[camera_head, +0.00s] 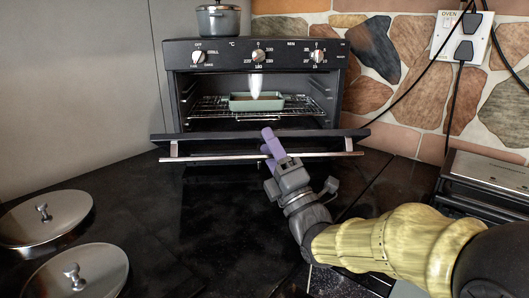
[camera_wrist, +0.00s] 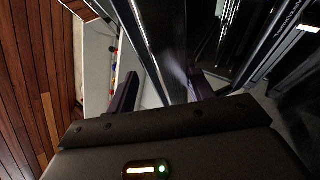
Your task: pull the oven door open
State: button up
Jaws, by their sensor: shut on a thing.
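The black oven (camera_head: 180,100) stands at the back of the counter. Its door (camera_head: 325,136) is partly open, with its top edge tilted out and down, and the lit inside shows above it. The silver bar handle (camera_head: 220,159) runs across the front of the door. My gripper (camera_head: 267,143), with purple fingers, is at the middle of the handle and shut on it. In the wrist view the handle (camera_wrist: 155,45) runs between the two fingers of my gripper (camera_wrist: 162,90). The exact contact is dark and partly hidden.
A green baking dish (camera_head: 256,102) sits on the oven rack (camera_head: 215,104). A pot (camera_head: 218,20) stands on top of the oven. Two metal lids (camera_head: 45,216) (camera_head: 80,275) lie at the left. A silver appliance (camera_head: 485,172) is at the right. The dark counter before the door is clear.

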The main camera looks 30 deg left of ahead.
jog(key=b+v, duration=0.7)
jog(key=v, duration=0.1)
jog(key=shift+d+r+b, duration=0.15)
jog(key=shift+r+b, duration=0.1)
jog(key=shift+b, duration=0.15)
